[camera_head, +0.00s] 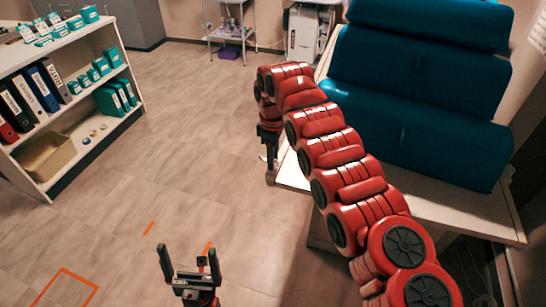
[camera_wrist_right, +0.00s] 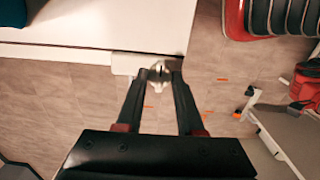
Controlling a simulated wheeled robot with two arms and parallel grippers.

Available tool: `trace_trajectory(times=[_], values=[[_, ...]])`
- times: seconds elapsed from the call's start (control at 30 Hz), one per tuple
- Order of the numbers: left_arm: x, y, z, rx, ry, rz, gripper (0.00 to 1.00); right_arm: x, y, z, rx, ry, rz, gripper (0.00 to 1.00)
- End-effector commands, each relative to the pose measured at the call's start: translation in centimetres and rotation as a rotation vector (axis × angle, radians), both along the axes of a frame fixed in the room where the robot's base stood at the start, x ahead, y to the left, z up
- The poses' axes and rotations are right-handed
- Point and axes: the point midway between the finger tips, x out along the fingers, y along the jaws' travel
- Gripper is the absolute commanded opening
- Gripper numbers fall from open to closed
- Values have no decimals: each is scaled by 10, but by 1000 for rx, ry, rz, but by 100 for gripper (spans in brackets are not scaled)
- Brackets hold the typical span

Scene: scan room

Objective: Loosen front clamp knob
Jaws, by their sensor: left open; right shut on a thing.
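My left gripper (camera_head: 190,268) is open and empty above the floor at the bottom.
Blue cushions (camera_head: 410,110) lie on the white table (camera_head: 460,212) at right. A shelf (camera_head: 75,140) with binders and teal boxes stands at left. A trolley (camera_head: 232,38) stands at the back. Orange marks (camera_head: 68,272) lie on the floor; the middle floor is clear.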

Motion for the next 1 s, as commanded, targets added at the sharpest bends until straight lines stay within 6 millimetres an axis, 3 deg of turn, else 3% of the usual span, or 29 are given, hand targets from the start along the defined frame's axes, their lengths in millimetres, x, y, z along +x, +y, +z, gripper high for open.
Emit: trace_trajectory(times=[0.13,0.17,0.3,0.67,0.83,1.0], values=[[0,0,0,0,0,0,100,0,0,0,0,1,0,0],[0,0,0,0,0,0,100,0,0,0,0,1,0,42],[0,0,0,0,0,0,100,0,0,0,0,0,0,67],[0,0,-1,0,0,0,100,0,0,3,0,-1,-1,67],[0,0,-3,0,0,0,100,1,1,29,1,-7,1,67],[0,0,15,0,0,0,100,-1,3,66,2,-1,1,67]])
